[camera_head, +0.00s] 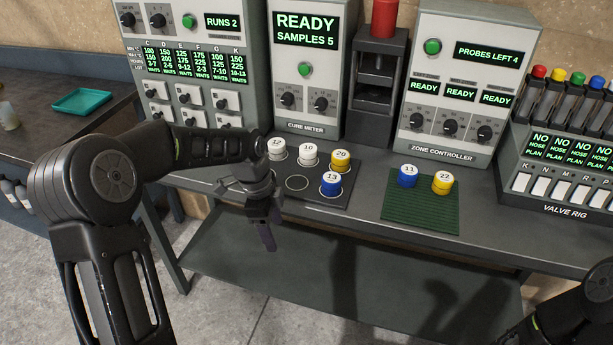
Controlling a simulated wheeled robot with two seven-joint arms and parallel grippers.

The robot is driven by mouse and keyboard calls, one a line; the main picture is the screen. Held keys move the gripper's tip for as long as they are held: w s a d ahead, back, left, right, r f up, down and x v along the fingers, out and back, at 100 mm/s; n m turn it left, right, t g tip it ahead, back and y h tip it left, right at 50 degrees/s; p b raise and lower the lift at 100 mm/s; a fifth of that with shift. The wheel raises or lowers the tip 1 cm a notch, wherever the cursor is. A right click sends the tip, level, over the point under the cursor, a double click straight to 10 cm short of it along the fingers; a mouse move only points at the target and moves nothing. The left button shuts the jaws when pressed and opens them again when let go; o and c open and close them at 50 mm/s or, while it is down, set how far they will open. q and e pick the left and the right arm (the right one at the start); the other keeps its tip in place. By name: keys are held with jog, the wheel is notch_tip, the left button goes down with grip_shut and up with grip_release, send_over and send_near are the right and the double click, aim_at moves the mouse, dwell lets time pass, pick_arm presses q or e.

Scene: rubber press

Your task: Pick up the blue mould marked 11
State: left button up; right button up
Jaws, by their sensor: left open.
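The blue mould marked 11 (408,178) stands upright on the green ribbed mat (420,215), with the yellow mould marked 22 (442,184) to its right. My left gripper (266,238) points down in front of the bench's front edge. It is open and no mould shows in it. It is left of the blue mould 11 and well apart from it. Part of my right arm (570,325) shows at the lower right corner; its gripper is out of view.
A dark tray (322,204) left of the mat holds white moulds 12 (277,149) and 10 (308,154), yellow mould 20 (340,161) and blue mould 13 (331,184). The zone controller (460,90) stands behind the mat. The valve rig (560,150) is at right.

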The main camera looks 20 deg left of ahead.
pick_arm(q)
jog(key=s+d+f+n+h, duration=0.1)
jog(key=s+d+f+n, duration=0.3)
jog(key=d+f, duration=0.35)
jog(key=s+d+f+n+h, duration=0.1)
jog(key=s+d+f+n, duration=0.25)
jog(key=d+f, duration=0.4)
jog(key=s+d+f+n, duration=0.2)
jog(key=s+f+n, duration=0.3)
jog(key=s, duration=0.3)
jog(key=s+d+f+n, duration=0.3)
jog(key=s+f+n, duration=0.1)
jog(key=s, duration=0.5)
jog(key=shift+f+n, duration=0.35)
jog(key=shift+f, duration=0.25)
jog(key=shift+c, duration=0.3)
